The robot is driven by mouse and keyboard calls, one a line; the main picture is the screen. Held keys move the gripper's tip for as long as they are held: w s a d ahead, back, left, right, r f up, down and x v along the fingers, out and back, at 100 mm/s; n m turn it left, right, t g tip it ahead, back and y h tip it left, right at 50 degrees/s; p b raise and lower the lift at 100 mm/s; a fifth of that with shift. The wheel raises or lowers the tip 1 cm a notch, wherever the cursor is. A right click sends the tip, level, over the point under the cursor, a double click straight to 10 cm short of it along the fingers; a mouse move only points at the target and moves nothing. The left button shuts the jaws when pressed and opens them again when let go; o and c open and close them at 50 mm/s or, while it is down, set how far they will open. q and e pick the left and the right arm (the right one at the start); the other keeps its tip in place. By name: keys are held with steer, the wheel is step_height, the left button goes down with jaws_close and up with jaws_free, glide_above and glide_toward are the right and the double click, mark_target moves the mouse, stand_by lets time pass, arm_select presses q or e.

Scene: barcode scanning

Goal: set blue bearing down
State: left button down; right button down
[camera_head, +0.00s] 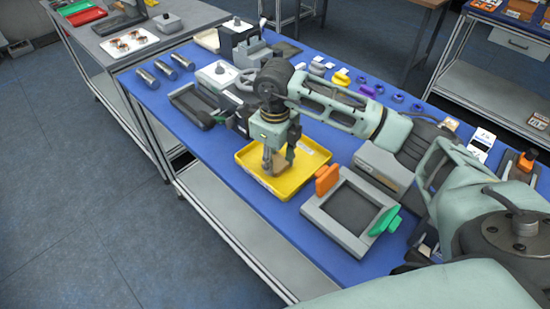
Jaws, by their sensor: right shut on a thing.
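My right gripper (279,165) points down over the yellow tray (312,170), with its fingertips low inside the tray's rim. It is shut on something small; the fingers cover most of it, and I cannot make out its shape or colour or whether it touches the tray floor. Several small blue rings, which look like bearings, lie on the blue table top behind my right arm; one blue ring (398,97) shows there. My left gripper is not in view.
A grey frame fixture (320,213) with an orange block (327,179) and a green block (384,220) stands in front of the tray. A grey machine with a handwheel (248,79) is behind the tray.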

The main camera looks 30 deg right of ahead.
mark_target(275, 163)
steer(key=c, duration=1.2)
jaws_free()
steer(key=shift+r, duration=0.1)
steer(key=shift+r, duration=0.2)
step_height(275, 163, up, 12)
steer(key=b, duration=0.2)
steer(key=shift+f, duration=0.15)
